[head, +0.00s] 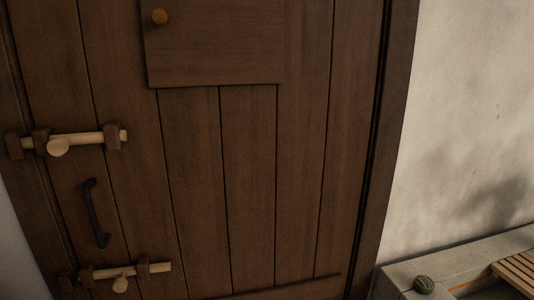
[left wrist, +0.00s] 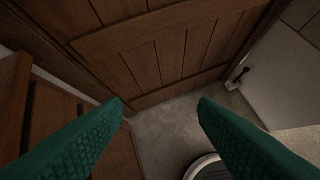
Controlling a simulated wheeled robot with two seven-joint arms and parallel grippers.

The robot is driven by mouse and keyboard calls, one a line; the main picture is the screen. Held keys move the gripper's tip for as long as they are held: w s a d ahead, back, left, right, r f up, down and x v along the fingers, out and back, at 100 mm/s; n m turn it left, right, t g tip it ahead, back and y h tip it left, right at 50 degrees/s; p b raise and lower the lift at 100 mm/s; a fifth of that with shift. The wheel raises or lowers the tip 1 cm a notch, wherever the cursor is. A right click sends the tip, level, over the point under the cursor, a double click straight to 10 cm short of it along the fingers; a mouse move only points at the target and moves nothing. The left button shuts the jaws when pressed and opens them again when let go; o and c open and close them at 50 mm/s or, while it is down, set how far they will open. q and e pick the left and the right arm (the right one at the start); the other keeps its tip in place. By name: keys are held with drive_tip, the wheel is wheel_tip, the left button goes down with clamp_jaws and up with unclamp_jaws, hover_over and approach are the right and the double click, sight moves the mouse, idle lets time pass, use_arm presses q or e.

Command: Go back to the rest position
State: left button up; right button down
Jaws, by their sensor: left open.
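My left gripper (left wrist: 161,104) shows in the left wrist view, its two green textured fingers spread wide apart. It is open, with nothing between the fingers. Beyond the fingertips are the stone-like floor (left wrist: 165,125) and the lower part of a brown plank door (left wrist: 190,50). Neither gripper shows in the head view, and my right gripper is in no view.
In the head view the door (head: 250,180) fills most of the picture. It has two pale wooden bolts (head: 85,139) (head: 140,269), a black handle (head: 95,212) and a knobbed panel (head: 220,45). A stone ledge (head: 400,278) at lower right bears a dark round object (head: 424,285) and wooden slats (head: 518,270).

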use_arm(q)
drive_tip(key=s+d+f+g, duration=0.4)
drive_tip(key=s+f, duration=0.2)
drive_tip(key=s, duration=0.4)
drive_tip(key=s+f+g, duration=0.1)
drive_tip(key=s+f, duration=0.1)
drive_tip(key=f, duration=1.3)
drive_tip(key=s+f+g, duration=0.1)
drive_tip(key=s+f, duration=0.1)
drive_tip(key=f, duration=1.2)
drive_tip(key=s+a+f, duration=0.3)
drive_tip(key=s+f, duration=1)
drive_tip(key=s, duration=0.1)
drive_tip(key=shift+s+f+g, duration=0.15)
drive_tip(key=shift+s+g, duration=0.15)
drive_tip(key=shift+g, duration=0.1)
